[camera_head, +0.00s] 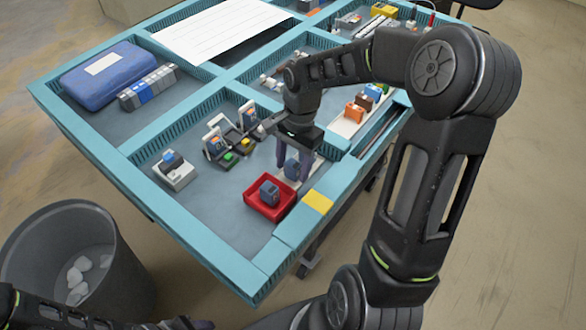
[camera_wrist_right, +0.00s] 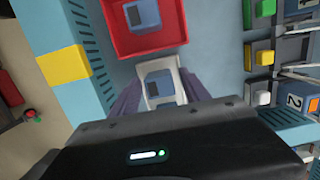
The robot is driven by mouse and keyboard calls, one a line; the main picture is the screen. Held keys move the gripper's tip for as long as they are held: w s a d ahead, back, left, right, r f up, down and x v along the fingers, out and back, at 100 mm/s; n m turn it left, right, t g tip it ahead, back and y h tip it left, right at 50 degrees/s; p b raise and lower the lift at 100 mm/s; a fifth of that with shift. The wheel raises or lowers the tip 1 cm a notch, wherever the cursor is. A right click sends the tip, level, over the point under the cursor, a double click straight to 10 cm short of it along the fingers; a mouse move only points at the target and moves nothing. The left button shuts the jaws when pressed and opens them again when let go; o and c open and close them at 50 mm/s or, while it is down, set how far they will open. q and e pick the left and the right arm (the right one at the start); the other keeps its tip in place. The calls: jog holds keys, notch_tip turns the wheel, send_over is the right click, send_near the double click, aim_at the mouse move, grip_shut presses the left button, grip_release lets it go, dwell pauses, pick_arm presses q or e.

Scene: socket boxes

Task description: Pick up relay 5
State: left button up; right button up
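My right gripper (camera_head: 293,160) points down beside the red tray, with its fingers apart around a blue-grey relay (camera_head: 291,169). In the right wrist view this relay (camera_wrist_right: 158,86) stands in a white socket frame (camera_wrist_right: 160,68) between the fingers (camera_wrist_right: 160,97); I cannot tell if they touch it. No number shows on it. Another blue-grey relay (camera_head: 269,192) lies in the red tray (camera_head: 262,212), also seen in the wrist view (camera_wrist_right: 141,16). My left gripper (camera_head: 188,323) barely shows at the bottom edge, its opening unclear.
The teal divided table (camera_head: 195,245) has raised walls. Socket boxes (camera_head: 173,172) with relays stand left of the gripper. A yellow patch (camera_head: 317,201) marks the near rim. A blue case (camera_head: 107,74) lies far left. A grey bin (camera_head: 70,235) stands beside the table.

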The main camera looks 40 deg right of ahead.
aim_at(293, 163)
grip_shut()
dwell(0.3)
dwell(0.4)
notch_tip(293, 163, up, 10)
jog(key=shift+b, duration=0.4)
dwell(0.5)
